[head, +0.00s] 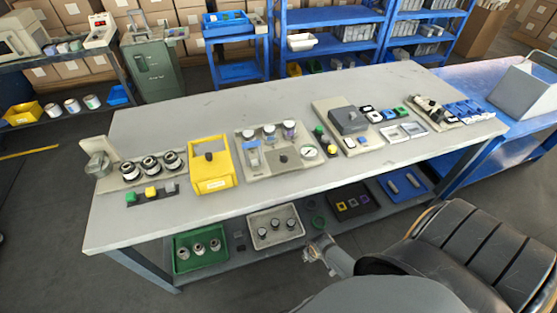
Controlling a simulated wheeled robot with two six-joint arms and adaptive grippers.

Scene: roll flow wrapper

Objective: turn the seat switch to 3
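I cannot tell which control is the seat switch, and no label or number is readable. The knobs' pointer positions are too small to read. I make out neither gripper clearly. A pale jointed metal part (325,250) shows below the table's front edge, and I cannot tell what it belongs to.
The grey table (300,95) is clear along its back. Black round parts (150,165) stand at its left, and a dark grey box (347,120) stands right of the gauge. Green (181,262) and pale (258,240) trays sit below. A black padded seat (460,255) fills the lower right.

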